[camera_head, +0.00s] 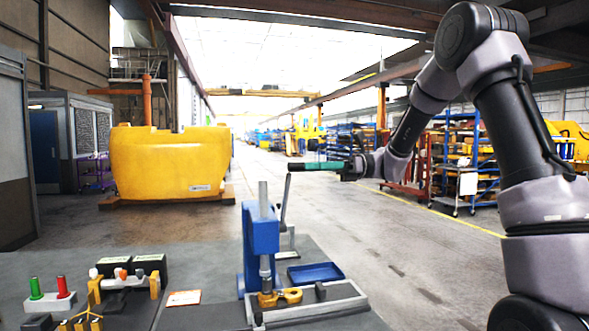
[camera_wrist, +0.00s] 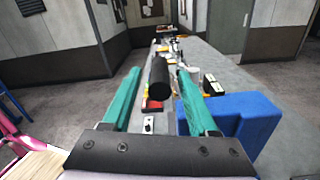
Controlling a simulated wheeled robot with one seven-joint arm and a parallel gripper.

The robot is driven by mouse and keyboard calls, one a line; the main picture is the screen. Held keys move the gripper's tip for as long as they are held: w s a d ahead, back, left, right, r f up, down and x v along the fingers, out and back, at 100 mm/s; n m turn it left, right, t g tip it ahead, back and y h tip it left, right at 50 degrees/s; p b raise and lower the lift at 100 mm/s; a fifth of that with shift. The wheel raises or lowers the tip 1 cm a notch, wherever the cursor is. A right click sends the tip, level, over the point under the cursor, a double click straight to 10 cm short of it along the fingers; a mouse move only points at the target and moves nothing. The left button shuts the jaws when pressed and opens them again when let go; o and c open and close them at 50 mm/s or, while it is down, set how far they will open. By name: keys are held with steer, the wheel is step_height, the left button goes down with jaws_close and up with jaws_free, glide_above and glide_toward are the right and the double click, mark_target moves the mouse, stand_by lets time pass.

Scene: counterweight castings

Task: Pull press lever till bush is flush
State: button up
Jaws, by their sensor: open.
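The blue press (camera_head: 262,235) stands on the bench with its ram pointing down. A yellow part (camera_head: 290,295) lies on the press base under the ram; the bush and how far it is in are too small to tell. The grey press lever (camera_head: 284,203) rises steeply beside the press. My gripper (camera_head: 293,166) is at the lever's top, its teal fingers level and coming from the right. In the wrist view, the lever's black grip (camera_wrist: 159,80) shows between the two open fingers, with a gap visible on each side.
A blue tray (camera_head: 315,272) lies behind the press base. To the left are a green peg (camera_head: 36,288), a red peg (camera_head: 63,287), black boxes (camera_head: 150,264) and a card (camera_head: 184,298). A large yellow casting (camera_head: 172,162) stands on the floor beyond.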

mark_target(295, 168)
steer(key=shift+x, duration=2.3)
steer(key=shift+c, duration=0.2)
jaws_close()
